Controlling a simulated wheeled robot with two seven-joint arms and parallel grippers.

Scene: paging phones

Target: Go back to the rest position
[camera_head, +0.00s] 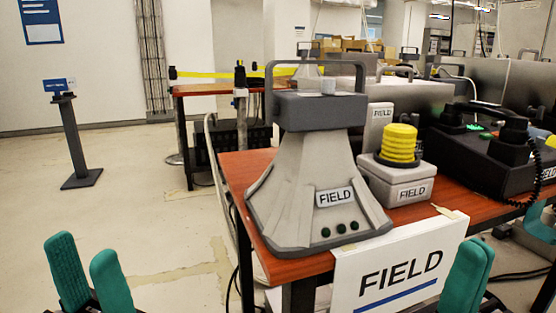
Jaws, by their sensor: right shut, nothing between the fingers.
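My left gripper (85,250) shows at the bottom left of the head view. Its two green fingers stand apart, with nothing between them, over the open floor. My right gripper (476,248) shows at the bottom right, in front of the table and beside the white FIELD sign (395,270). Its green fingers are together and hold nothing. A grey telephone-like unit (310,180) labelled FIELD, with a handle on top, stands upright on the wooden table (235,170). Neither gripper touches it.
A grey box with a yellow ribbed knob (399,143) and a dark console with a coiled cord (490,150) stand on the table to the right. A dark post (70,140) stands on the left floor. The floor between is clear.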

